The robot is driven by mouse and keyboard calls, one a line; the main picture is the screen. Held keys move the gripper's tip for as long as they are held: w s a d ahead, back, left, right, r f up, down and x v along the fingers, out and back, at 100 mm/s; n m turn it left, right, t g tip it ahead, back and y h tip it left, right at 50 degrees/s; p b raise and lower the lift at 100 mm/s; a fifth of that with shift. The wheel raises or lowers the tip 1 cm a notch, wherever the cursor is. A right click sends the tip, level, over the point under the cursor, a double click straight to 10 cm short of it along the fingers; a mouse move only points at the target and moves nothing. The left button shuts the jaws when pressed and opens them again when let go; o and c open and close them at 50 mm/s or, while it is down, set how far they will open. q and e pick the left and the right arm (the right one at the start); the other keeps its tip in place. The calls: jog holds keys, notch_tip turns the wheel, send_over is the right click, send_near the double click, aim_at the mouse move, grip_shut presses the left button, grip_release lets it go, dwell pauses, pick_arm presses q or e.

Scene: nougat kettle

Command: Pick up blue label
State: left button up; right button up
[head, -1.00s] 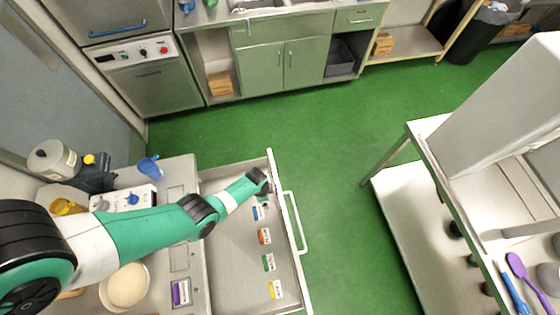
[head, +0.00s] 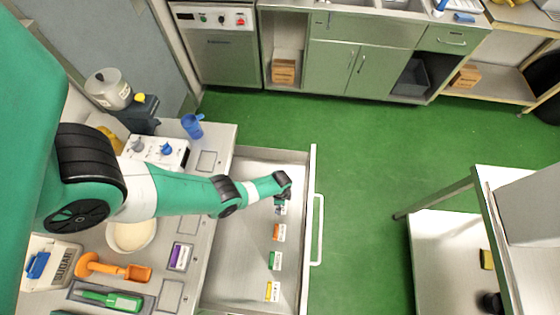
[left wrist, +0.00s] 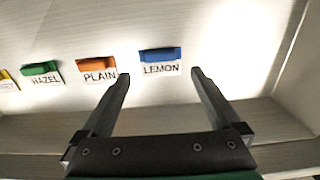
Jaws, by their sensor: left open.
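The blue label (left wrist: 160,56), marked LEMON, lies in the open drawer (head: 243,228). In the left wrist view it is ahead of my left gripper (left wrist: 160,75), between the lines of its two fingers. The fingers are apart with nothing between them at the tips. In the head view the left gripper (head: 281,199) is over the drawer and largely hides the blue label. My right gripper is not in view.
In the drawer are an orange PLAIN label (head: 279,231), a green HAZEL label (head: 275,260) and a yellow label (head: 272,291). A purple label (head: 180,256) is on the counter. The drawer's front wall (head: 307,230) stands close to the gripper.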

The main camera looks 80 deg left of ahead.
pick_arm(q)
notch_tip(320, 180, down, 5)
jog(key=b, duration=0.4)
jog(key=shift+s+a+f+b, duration=0.1)
jog(key=shift+f+b, duration=0.05)
jog(key=shift+b, duration=0.2)
jog(key=shift+r, duration=0.2)
jog(key=c, duration=1.4)
